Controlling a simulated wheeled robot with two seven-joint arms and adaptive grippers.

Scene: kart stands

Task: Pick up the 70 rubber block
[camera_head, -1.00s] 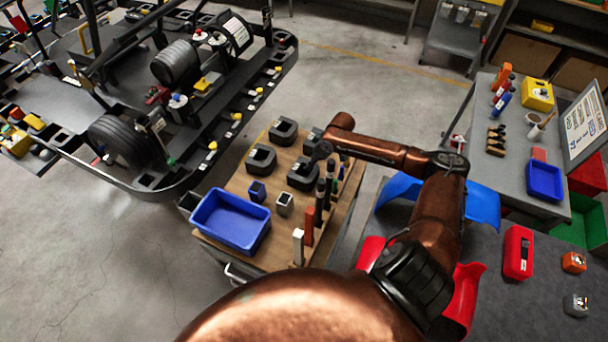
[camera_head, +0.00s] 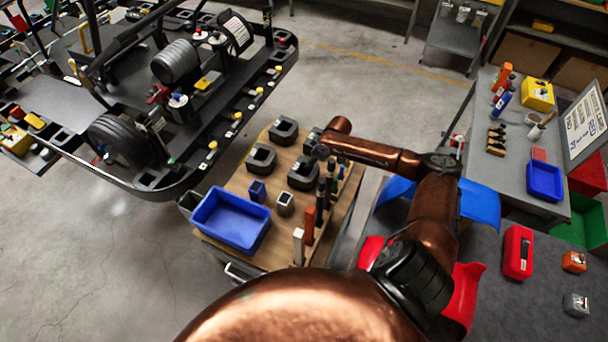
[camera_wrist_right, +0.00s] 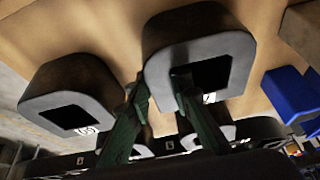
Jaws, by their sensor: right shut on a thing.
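Several black rubber blocks with square holes stand on the wooden top of a cart. My right gripper (camera_head: 318,152) is over the right part of this group; it also shows in the right wrist view (camera_wrist_right: 161,84). The labels are too small to read. My left gripper is out of view.
A blue bin (camera_head: 228,220), a small blue holder (camera_head: 257,191) and a grey holder (camera_head: 285,203) stand in front of the blocks. Upright tools (camera_head: 322,195) line the cart's right side. A kart (camera_head: 160,120) is behind left.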

